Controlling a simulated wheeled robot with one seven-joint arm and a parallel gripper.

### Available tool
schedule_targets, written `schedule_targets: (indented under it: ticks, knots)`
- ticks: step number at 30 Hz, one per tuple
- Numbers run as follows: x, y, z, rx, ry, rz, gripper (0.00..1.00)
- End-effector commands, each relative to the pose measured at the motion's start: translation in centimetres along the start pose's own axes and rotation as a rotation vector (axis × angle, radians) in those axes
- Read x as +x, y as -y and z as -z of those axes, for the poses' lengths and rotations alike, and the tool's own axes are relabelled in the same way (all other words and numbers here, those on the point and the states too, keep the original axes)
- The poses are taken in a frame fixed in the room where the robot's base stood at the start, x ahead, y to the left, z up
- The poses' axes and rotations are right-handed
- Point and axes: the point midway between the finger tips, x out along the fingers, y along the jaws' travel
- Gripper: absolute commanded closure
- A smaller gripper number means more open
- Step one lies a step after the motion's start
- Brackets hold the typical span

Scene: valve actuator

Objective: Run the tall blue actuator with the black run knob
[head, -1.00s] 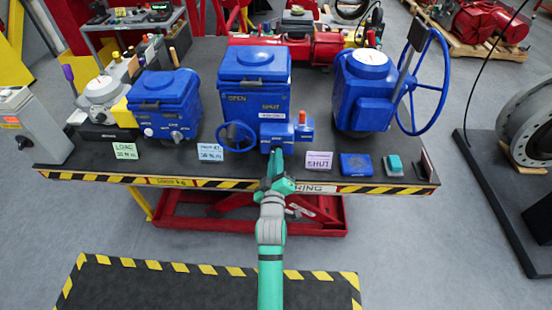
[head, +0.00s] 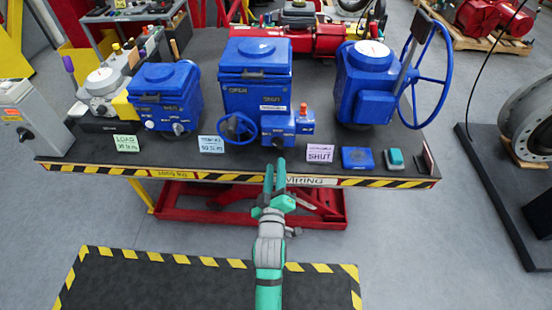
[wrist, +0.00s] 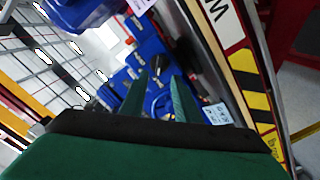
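The tall blue actuator (head: 257,92) stands upright at the middle of the table, with a lid and OPEN and SHUT marks. A blue handwheel (head: 238,128) sits low on its front left. A small blue box (head: 290,124) with a red-orange knob on top is at its front right. A dark knob, which seems to be the black run knob (head: 278,142), is on that box's front. My gripper (head: 275,164) is in front of the table edge, below and apart from this knob. Its two fingers are parallel with an empty gap between them, also in the wrist view (wrist: 160,78).
A shorter blue actuator (head: 166,95) is at left and one with a big handwheel (head: 365,80) at right. Cards LOAD (head: 126,143), TORQUE (head: 211,144) and SHUT (head: 320,153) stand near the front edge. A blue block (head: 356,158) lies right of them.

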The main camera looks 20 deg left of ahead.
Motion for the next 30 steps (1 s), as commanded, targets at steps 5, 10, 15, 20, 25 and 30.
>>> schedule_targets:
  ticks: [5,10,15,20,25,30]
  knots:
    - [-2.2,0.1,0.0,0.0,0.001,0.001,0.71]
    - [-3.1,0.0,0.0,0.0,0.0,0.0,0.71]
    - [-3.2,0.0,0.0,0.0,0.0,0.0,0.71]
    - [-3.2,0.0,0.0,0.0,0.0,0.0,0.71]
    - [-3.2,0.0,0.0,0.0,0.0,0.0,0.71]
    - [-3.8,0.2,-0.5,0.013,0.007,0.0,0.71]
